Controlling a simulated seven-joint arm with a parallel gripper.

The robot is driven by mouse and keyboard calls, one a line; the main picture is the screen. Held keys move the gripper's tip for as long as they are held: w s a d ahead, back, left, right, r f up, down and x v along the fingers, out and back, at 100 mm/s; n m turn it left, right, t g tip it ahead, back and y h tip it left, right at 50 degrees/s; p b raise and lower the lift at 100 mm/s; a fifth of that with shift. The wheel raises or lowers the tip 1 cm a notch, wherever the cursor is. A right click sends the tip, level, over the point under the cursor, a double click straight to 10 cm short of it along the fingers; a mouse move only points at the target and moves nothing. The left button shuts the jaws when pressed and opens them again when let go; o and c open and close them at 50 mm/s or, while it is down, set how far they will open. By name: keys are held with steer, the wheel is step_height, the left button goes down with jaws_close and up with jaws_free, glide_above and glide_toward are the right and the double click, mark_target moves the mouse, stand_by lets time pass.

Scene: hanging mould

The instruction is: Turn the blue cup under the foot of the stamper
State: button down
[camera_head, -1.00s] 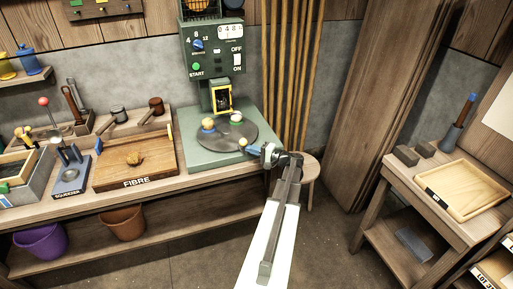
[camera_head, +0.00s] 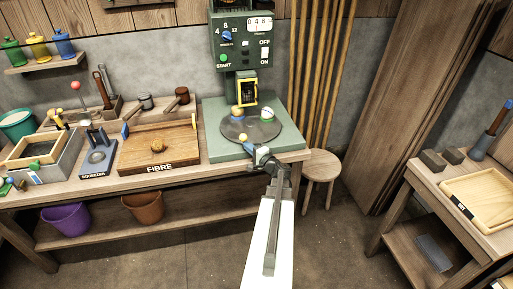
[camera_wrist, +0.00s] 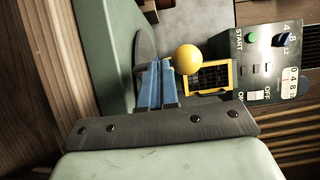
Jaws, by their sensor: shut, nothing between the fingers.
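The stamper (camera_head: 240,45) is a green machine with dials, a START button and an ON/OFF switch. A yellow-framed dark window (camera_head: 247,92) sits low on its front; the foot is not clear. Below it is a grey round turntable (camera_head: 262,134). A yellow-topped piece (camera_head: 237,112) stands at its back left, a pale round piece (camera_head: 267,112) at its back right. I cannot tell which is the blue cup. A yellow ball (camera_head: 243,138) is at the front edge. My gripper (camera_head: 254,151), with blue fingers (camera_wrist: 158,86), is shut and empty beside that ball.
The green base (camera_head: 222,148) meets the wooden bench. Left of it is the FIBRE board (camera_head: 150,155), then the squeezer (camera_head: 97,155). A stool (camera_head: 320,167) stands at right. A side table with a wooden tray (camera_head: 485,195) is far right.

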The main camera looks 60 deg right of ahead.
steer(key=w+a, duration=0.1)
steer(key=w, duration=0.1)
steer(key=w+a+m+h, duration=0.1)
steer(key=w, duration=0.2)
steer(key=w+g+h, duration=0.1)
steer(key=w, duration=0.2)
steer(key=shift+a+m, duration=0.3)
steer(key=shift+a, duration=0.1)
steer(key=shift+w+a, duration=0.15)
steer(key=shift+w, duration=1.3)
steer(key=v, duration=1.4)
steer(key=shift+a+f, duration=0.1)
